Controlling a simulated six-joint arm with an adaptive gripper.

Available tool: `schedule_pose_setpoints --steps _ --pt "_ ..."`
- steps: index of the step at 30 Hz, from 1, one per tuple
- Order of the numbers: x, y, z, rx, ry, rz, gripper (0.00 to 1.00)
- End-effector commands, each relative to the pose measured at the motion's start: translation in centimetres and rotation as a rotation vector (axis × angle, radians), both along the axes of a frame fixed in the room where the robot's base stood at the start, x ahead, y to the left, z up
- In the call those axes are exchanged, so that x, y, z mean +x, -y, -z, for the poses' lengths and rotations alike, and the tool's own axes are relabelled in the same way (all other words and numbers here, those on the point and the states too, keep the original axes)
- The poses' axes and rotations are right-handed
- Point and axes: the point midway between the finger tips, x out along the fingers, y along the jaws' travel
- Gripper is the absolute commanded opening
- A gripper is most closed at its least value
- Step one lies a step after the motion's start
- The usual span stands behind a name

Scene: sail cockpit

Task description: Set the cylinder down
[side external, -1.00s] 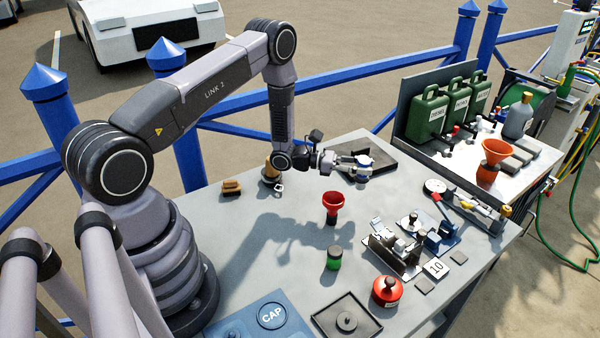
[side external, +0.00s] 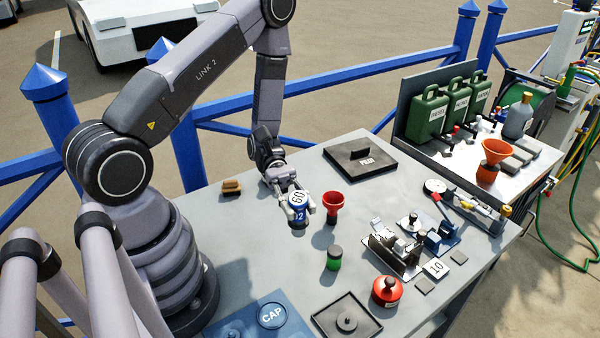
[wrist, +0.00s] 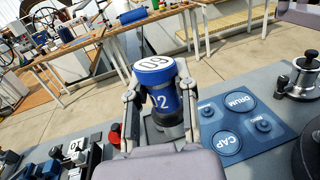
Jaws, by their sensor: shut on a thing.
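The red funnel (side external: 333,203) is close on the right, with a green jar (side external: 334,260) in front. A dark plate (side external: 358,163) lies behind. A blue CAP board (side external: 245,318) and a dark square tray (side external: 322,318) lie in front.

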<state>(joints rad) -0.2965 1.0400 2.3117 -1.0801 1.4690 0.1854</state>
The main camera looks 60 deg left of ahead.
Motion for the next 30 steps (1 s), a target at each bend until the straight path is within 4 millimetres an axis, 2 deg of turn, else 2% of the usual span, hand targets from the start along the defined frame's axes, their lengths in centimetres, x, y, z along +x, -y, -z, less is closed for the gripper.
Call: schedule_pose_setpoints --steps 1,3,6,9,13,19,22,27,30 --pt "-2.1 0.2 -0.1 0.000 0.001 0.135 0.00" --pt "-5.0 -0.3 -0.2 0.001 0.001 0.330 0.00" --pt "-8.7 -2.0 -0.2 0.000 -0.001 0.607 0.00" --pt "-11.4 -4.7 0.0 0.001 -0.001 0.882 0.00" --pt "-13.0 -9.0 0.7 0.002 -0.002 1.237 0.00" --pt "-12.3 -15.9 1.1 0.000 -0.004 1.787 0.00" --pt "-10.9 -18.8 1.0 -0.001 -0.004 2.063 0.00" --pt "-6.3 -21.8 1.7 -0.004 -0.006 2.521 0.00" --pt "-3.1 -22.2 2.8 -0.004 -0.005 2.771 0.00"
